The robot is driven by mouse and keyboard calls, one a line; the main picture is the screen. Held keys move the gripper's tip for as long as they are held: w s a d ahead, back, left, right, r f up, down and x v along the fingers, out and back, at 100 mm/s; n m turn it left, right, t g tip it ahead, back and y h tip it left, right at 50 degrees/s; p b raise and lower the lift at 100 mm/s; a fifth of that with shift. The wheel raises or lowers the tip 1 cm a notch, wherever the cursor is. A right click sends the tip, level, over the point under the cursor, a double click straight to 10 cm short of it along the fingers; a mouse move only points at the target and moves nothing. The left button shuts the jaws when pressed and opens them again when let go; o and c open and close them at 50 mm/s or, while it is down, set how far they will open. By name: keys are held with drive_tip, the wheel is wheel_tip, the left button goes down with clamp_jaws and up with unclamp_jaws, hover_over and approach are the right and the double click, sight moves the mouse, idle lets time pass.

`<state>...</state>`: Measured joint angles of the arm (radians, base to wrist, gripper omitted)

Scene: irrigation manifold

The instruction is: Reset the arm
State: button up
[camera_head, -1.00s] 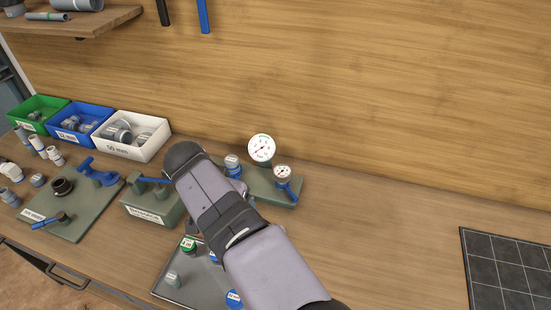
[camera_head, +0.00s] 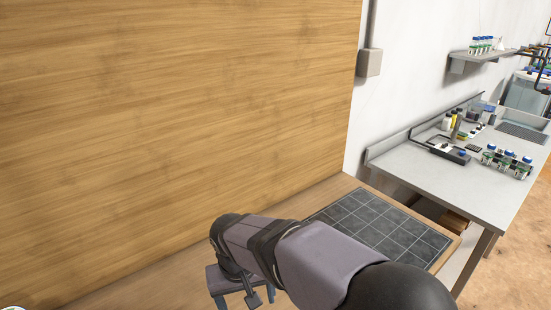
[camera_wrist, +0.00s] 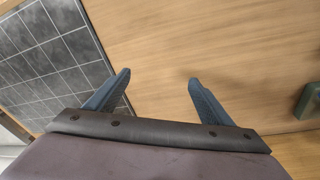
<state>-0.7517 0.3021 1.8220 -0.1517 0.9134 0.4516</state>
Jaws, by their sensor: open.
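My arm reaches in from the lower right in the head view. My gripper (camera_head: 248,301) hangs over the wooden worktop, left of the dark tiled mat. In the wrist view my gripper (camera_wrist: 155,90) shows two blue-grey fingers spread well apart with nothing between them. Bare wood lies beyond the fingertips. The lower part of the gripper is cut off by the bottom edge of the head view.
The dark tiled mat (camera_head: 385,226) lies on the worktop's right end. A grey-green piece (camera_wrist: 309,101) shows at the wrist view's right edge. A wooden back panel (camera_head: 180,130) rises behind. A grey bench (camera_head: 440,175) with bottles stands further right. Bare worktop surrounds the gripper.

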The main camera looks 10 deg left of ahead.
drive_tip(key=s+d+f+m+g, duration=0.1)
drive_tip(key=s+d+f+m, duration=0.1)
drive_tip(key=d, duration=1.5)
drive_tip(key=s+d+f+m, duration=0.2)
drive_tip(key=s+d+f, duration=0.1)
drive_tip(key=s+d, duration=0.6)
drive_tip(key=shift+s+d+f+g, duration=0.15)
drive_tip(key=shift+d+g, duration=0.25)
drive_tip(key=shift+d, duration=0.05)
